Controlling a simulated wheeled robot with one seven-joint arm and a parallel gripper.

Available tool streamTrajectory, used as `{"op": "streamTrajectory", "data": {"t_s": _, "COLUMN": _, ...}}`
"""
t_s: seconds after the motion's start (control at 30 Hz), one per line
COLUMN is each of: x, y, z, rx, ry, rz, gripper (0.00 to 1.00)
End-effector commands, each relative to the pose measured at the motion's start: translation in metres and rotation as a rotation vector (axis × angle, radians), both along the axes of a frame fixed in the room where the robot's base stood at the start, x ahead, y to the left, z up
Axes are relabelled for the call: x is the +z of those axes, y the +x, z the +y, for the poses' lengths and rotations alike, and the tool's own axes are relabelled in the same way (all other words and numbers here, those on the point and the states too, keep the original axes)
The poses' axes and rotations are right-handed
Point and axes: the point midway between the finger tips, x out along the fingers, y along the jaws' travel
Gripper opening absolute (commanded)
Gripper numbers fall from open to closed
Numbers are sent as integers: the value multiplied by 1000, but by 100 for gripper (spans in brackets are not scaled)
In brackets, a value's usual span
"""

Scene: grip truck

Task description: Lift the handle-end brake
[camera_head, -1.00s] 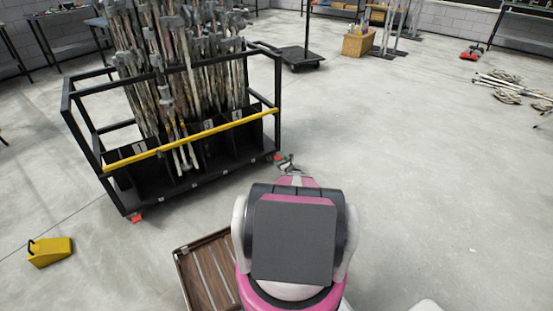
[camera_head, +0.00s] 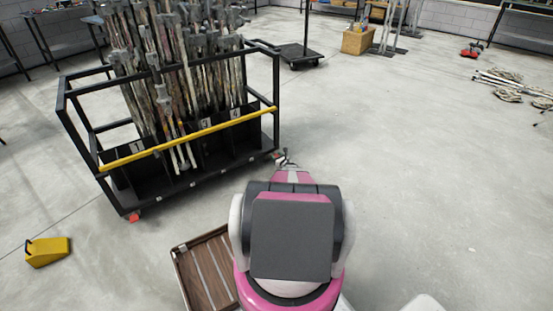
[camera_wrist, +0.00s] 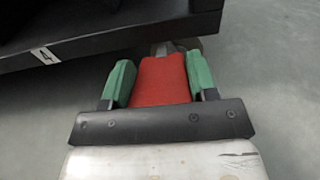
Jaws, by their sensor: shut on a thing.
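The black grip truck (camera_head: 190,185) with a yellow bar (camera_head: 190,137) stands at left centre in the head view. The red brake (camera_wrist: 162,84) at its near right corner shows in the wrist view between my gripper's (camera_wrist: 160,68) green fingers, which are shut on it. A grey caster wheel (camera_wrist: 175,47) shows partly behind the brake. In the head view my gripper (camera_head: 284,158) is small at that corner, and the brake is mostly hidden. Another red brake (camera_head: 134,217) is at the truck's near left corner.
Several metal stands fill the truck. A brown slatted crate (camera_head: 208,272) lies on the floor left of my arm. A yellow wedge (camera_head: 47,251) is at far left. The floor on the right is mostly clear, with coiled cables (camera_head: 507,95) farther back.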

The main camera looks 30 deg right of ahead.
Motion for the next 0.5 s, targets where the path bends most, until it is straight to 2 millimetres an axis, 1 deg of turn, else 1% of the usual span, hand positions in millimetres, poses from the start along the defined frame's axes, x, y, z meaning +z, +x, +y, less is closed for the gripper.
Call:
{"op": "streamTrajectory", "data": {"t_s": 0.13, "x": 4, "y": 0, "z": 1, "rx": 1, "ry": -3, "rz": 57, "gripper": 11}}
{"op": "streamTrajectory", "data": {"t_s": 0.4, "x": 4, "y": 1, "z": 1, "rx": 1, "ry": -3, "rz": 63, "gripper": 10}}
{"op": "streamTrajectory", "data": {"t_s": 0.43, "x": 4, "y": 1, "z": 1, "rx": 1, "ry": -3, "rz": 63, "gripper": 56}}
{"op": "streamTrajectory", "data": {"t_s": 0.47, "x": 4, "y": 1, "z": 1, "rx": 1, "ry": -3, "rz": 63, "gripper": 66}}
{"op": "streamTrajectory", "data": {"t_s": 0.5, "x": 4, "y": 1, "z": 1, "rx": 0, "ry": -4, "rz": 63, "gripper": 79}}
